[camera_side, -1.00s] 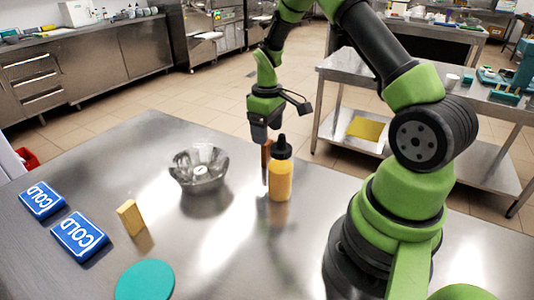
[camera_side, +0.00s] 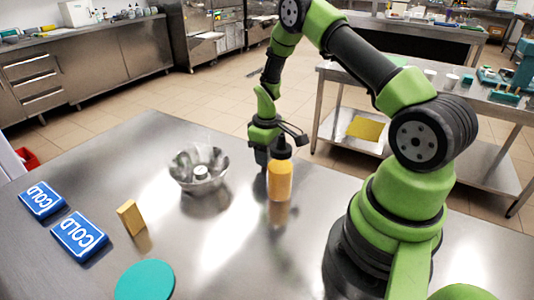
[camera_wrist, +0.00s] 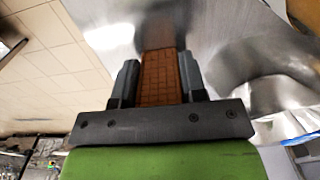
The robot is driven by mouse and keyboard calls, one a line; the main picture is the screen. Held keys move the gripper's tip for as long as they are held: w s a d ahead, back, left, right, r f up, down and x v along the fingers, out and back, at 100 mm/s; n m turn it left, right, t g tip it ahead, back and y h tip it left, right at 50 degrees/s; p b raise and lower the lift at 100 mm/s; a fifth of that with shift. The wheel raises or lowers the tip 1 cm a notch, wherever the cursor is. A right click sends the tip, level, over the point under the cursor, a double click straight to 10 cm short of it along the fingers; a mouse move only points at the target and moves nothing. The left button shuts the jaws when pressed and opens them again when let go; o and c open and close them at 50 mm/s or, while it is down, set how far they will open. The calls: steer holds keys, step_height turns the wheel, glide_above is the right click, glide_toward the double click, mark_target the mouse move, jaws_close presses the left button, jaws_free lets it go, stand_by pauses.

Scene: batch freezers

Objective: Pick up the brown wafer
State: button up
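The brown wafer (camera_wrist: 160,80) stands between the two fingers of my gripper (camera_wrist: 158,68) in the wrist view, with its gridded face showing. The fingers are close along both its sides; I cannot tell whether they press on it. In the side view my gripper (camera_side: 261,160) is low over the steel table, just behind and left of a bottle of yellow sauce (camera_side: 280,181). The bottle and gripper hide the wafer there.
A clear fluted bowl (camera_side: 199,170) stands left of my gripper. A yellow wafer (camera_side: 131,217), two blue COLD packs (camera_side: 79,236) (camera_side: 42,200) and a teal disc (camera_side: 145,281) are farther left and forward. The table (camera_side: 215,262) is clear at front centre.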

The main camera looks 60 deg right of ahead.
steer(key=c, duration=0.4)
steer(key=shift+o, duration=0.2)
